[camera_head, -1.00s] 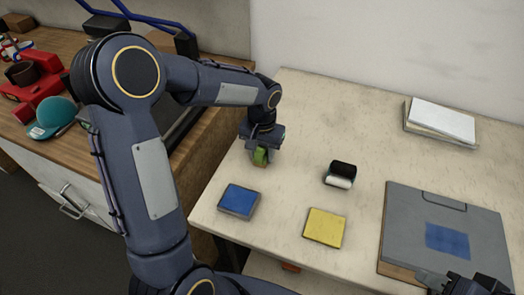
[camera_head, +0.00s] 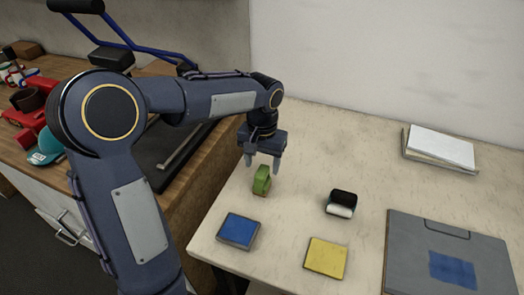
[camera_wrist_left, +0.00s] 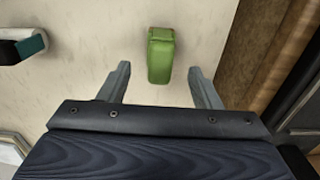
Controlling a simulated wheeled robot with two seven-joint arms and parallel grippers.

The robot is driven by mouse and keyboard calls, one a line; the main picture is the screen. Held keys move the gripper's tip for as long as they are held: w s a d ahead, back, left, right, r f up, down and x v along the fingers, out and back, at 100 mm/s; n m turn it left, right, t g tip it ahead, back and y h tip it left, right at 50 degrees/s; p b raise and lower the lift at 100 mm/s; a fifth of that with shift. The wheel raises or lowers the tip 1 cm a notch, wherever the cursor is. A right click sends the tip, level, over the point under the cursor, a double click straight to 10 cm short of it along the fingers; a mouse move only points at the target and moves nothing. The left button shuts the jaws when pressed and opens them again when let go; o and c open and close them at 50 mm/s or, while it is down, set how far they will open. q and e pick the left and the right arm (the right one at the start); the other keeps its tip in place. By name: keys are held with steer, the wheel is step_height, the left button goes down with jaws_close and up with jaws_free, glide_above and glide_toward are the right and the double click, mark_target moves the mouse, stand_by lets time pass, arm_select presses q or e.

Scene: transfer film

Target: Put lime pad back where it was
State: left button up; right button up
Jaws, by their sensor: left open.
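The lime pad (camera_head: 262,180) is a small green block standing on the pale table, left of the middle in the head view. It also shows in the left wrist view (camera_wrist_left: 160,56), beyond and between the fingertips. My left gripper (camera_head: 263,166) is open and empty, just above the pad and apart from it. Its two fingers show in the left wrist view (camera_wrist_left: 158,75). My right gripper is out of view.
A blue pad (camera_head: 238,230) and a yellow pad (camera_head: 326,258) lie nearer the front edge. A black and white roller-like object (camera_head: 341,203) lies to the right. A grey clipboard-like board (camera_head: 420,235) and a paper stack (camera_head: 440,146) are further right. A wooden counter (camera_head: 190,185) adjoins on the left.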

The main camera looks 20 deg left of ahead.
arm_select(q)
step_height(320, 180, up, 4)
steer(key=shift+f, duration=0.1)
steer(key=shift+s+r, duration=0.15)
steer(key=shift+r, duration=0.2)
steer(key=s+d+f+n+t+h, duration=0.1)
steer(key=s+t+h, duration=0.2)
steer(key=s, duration=1.9)
steer(key=shift+d+f+t+h, duration=0.25)
steer(key=shift+f+t+h, duration=0.15)
steer(key=shift+t, duration=0.9)
